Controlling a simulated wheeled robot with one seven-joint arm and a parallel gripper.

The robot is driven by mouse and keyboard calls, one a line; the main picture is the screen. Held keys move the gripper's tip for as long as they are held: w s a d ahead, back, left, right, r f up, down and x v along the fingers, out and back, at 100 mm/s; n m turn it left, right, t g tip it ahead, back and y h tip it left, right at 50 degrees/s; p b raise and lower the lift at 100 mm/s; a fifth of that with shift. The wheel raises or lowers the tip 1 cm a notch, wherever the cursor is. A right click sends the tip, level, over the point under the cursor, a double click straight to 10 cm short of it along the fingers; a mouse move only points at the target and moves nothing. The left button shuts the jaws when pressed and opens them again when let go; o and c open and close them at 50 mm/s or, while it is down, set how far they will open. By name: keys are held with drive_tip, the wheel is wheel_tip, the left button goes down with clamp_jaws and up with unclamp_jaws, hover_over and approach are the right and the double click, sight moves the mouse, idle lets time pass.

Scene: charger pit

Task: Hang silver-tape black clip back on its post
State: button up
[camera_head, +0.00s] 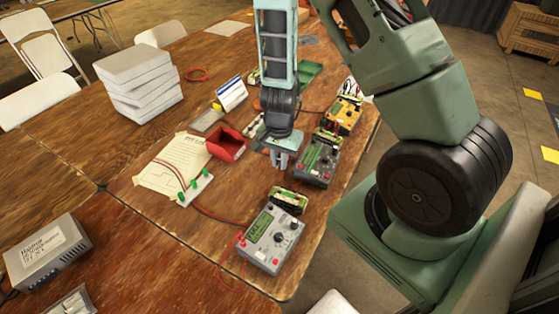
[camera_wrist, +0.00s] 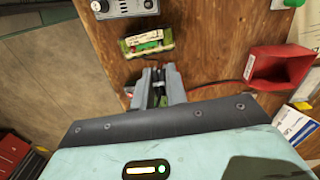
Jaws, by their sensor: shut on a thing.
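My gripper (camera_head: 280,160) points down over the table, between the red bin and a grey meter. In the wrist view its fingers (camera_wrist: 158,84) are shut on a small dark thing, which looks like the black clip (camera_wrist: 155,90). The fingers cover most of it, and I cannot make out silver tape on it. A pale strip with several green-topped posts (camera_head: 195,188) stands on the table, left of and nearer the camera than my gripper. Part of one green post (camera_wrist: 293,3) shows at the top edge of the wrist view.
The red bin (camera_head: 226,144) stands left of my gripper. Grey meters (camera_head: 316,160) (camera_head: 270,240) stand to its right and in front. A small battery pack (camera_wrist: 148,42) lies near the fingers. A red wire (camera_head: 215,214) crosses the table. A paper sheet (camera_head: 165,160) lies behind the posts.

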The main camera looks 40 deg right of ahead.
drive_tip(key=shift+s+a+f+b, duration=0.25)
drive_tip(key=shift+s+a+b, duration=0.25)
drive_tip(key=shift+a, duration=0.55)
drive_tip(key=shift+s+a+f+b, duration=0.3)
drive_tip(key=shift+s+a, duration=0.3)
drive_tip(key=shift+a, duration=0.45)
drive_tip(key=shift+s+a+f+b, duration=0.2)
drive_tip(key=shift+s+a+b, duration=0.35)
drive_tip(key=shift+a, duration=0.5)
drive_tip(key=shift+f, duration=0.15)
drive_tip(key=shift+f+b, duration=3.15)
drive_tip(key=shift+f, duration=0.25)
drive_tip(key=shift+f, duration=0.2)
drive_tip(key=o, duration=0.8)
